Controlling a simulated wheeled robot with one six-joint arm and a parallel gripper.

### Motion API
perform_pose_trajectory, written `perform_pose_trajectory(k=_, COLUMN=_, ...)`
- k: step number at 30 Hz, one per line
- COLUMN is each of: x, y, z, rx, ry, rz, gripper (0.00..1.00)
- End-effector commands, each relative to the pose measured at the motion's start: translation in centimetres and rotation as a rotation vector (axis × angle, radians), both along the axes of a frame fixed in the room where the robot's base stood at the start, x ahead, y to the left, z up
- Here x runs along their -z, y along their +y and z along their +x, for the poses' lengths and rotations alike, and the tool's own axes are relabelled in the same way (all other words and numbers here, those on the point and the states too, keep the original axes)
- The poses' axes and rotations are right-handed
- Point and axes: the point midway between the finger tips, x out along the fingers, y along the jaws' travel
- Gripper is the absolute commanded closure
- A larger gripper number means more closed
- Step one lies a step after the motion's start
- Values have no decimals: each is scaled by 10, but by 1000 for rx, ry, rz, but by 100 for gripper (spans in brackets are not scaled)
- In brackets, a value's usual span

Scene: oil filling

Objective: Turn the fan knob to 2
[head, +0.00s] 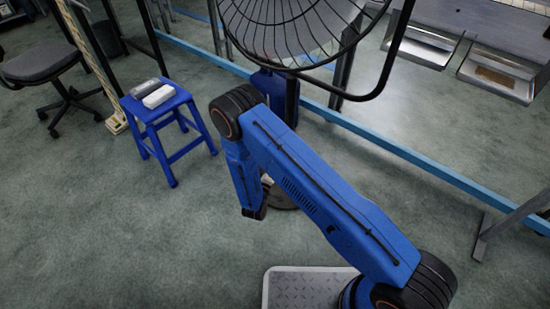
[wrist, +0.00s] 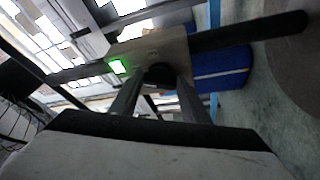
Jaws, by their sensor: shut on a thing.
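The fan (head: 290,30) stands at the top middle of the head view, its round black cage partly cut off by the frame's edge. In the wrist view, its beige control box (wrist: 178,46) sits on the dark pole (wrist: 250,36), with a lit green switch (wrist: 118,66) on it. The dark fan knob (wrist: 158,75) is on the box's face. My gripper (wrist: 158,88) has one finger on each side of the knob and is shut on it. The knob's number marks are too small to read. My arm hides the gripper and control box in the head view.
A blue stool (head: 160,108) with a white box (head: 158,96) and a grey one on it stands at the left. A black office chair (head: 45,65) is behind it. A light blue floor rail (head: 400,150) runs behind the fan. The floor at the lower left is clear.

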Motion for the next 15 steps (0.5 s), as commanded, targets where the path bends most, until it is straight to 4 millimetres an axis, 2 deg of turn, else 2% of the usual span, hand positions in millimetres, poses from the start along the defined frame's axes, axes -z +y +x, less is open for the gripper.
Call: perform_pose_trajectory(k=15, x=3, y=-1, z=0, rx=2, ry=-51, rz=69, gripper=80)
